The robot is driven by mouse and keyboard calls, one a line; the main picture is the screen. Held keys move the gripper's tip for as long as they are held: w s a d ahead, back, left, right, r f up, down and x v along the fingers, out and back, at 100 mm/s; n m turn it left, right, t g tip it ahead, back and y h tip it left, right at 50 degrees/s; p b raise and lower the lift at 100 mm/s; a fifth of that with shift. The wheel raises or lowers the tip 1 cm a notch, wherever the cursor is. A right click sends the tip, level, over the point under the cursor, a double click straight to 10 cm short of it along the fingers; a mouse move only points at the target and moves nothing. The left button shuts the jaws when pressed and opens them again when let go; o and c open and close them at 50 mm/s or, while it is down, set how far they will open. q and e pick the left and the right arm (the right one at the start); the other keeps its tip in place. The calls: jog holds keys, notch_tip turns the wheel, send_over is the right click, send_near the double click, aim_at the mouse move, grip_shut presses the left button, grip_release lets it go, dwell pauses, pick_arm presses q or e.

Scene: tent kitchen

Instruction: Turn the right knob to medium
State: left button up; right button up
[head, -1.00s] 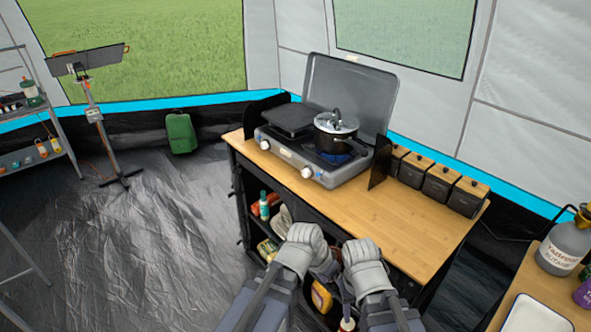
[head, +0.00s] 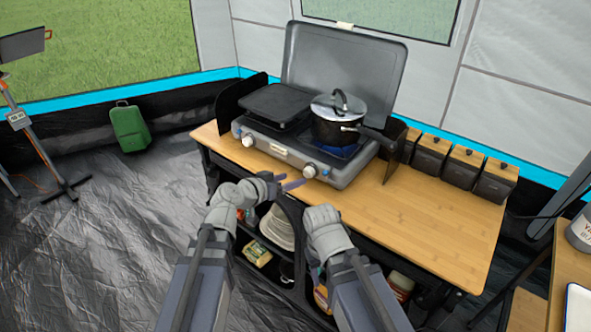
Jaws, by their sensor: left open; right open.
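The camp stove (head: 345,178) stands on the wooden table with its grey lid up. Its right knob (head: 309,170) is white, on the front face; its pointer is too small to read. The left knob (head: 247,140) is on the same face. A black pot (head: 328,132) with a shiny lid sits on the right burner, with blue flame under it. My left gripper (head: 288,181) is open, just left of and slightly below the right knob, apparently apart from it. My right gripper (head: 317,272) is open, low in front of the table shelves, partly hidden by its own wrist.
A flat black griddle (head: 274,103) covers the left burner. Several black canisters with wooden lids (head: 463,160) line the table's back right. The table top (head: 420,212) is clear at right front. Shelves below hold plates (head: 278,230) and bottles.

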aim_at(307, 174)
pick_arm(q)
jog(key=b+x, duration=0.3)
jog(key=x, duration=0.4)
jog(key=shift+w+d+f, duration=0.1)
jog(key=shift+w+d, duration=0.1)
jog(key=shift+w, duration=0.15)
jog(key=shift+c, duration=0.3)
grip_shut()
